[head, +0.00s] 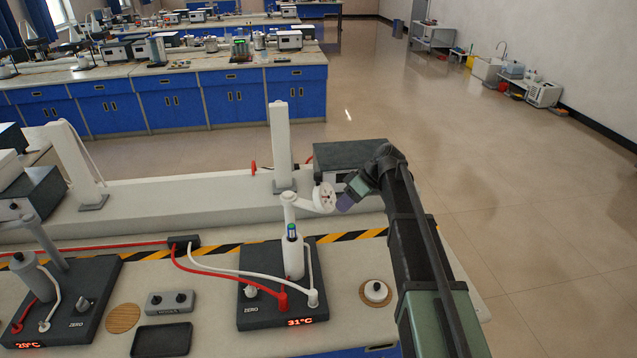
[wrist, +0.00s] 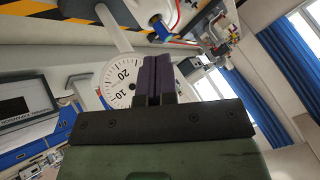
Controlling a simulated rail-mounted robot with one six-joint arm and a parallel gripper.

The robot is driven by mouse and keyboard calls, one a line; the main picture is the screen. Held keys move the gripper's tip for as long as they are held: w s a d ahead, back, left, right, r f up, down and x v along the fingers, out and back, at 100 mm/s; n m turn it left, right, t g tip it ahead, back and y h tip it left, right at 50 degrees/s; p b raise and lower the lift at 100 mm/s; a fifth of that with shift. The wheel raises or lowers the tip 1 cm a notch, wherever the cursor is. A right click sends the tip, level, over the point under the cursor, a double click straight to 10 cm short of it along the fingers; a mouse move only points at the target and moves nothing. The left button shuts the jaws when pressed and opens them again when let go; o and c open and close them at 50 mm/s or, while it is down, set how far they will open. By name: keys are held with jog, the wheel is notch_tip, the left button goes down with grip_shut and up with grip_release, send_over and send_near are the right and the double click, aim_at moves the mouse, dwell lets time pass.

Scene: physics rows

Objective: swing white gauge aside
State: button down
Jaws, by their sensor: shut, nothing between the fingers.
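A white upright post (head: 281,146) and a dark box (head: 347,154) stand behind.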

jog(key=s+a+f+m+t+h+b, duration=0.25)
jog(key=s+f+m+t, duration=0.2)
jog(key=s+m, duration=0.25)
jog(key=w+a+r+m+t+b, duration=0.1)
jog(key=w+a+r+t, duration=0.45)
jog(key=a+t, duration=0.2)
jog(key=w+a+r+t+b, duration=0.2)
jog(key=w+a+r+t, duration=0.2)
jog(key=a+r+t, duration=0.3)
jog(key=m+g+h+b, duration=0.1)
jog(key=m+g+h, duration=0.2)
jog(key=m+h, duration=1)
send_near(315, 178)
jog(key=w+d+n+h, duration=0.1)
jog(key=w, duration=0.1)
jog(key=w+d+f, duration=0.1)
jog(key=w, duration=0.1)
jog(key=w+d+n+h, duration=0.1)
jog(key=w, duration=0.1)
jog(key=shift+w+f+n+h+b, duration=0.25)
jog(key=shift+w+n+h+b, duration=0.05)
jog(key=shift+w+h+b, duration=0.1)
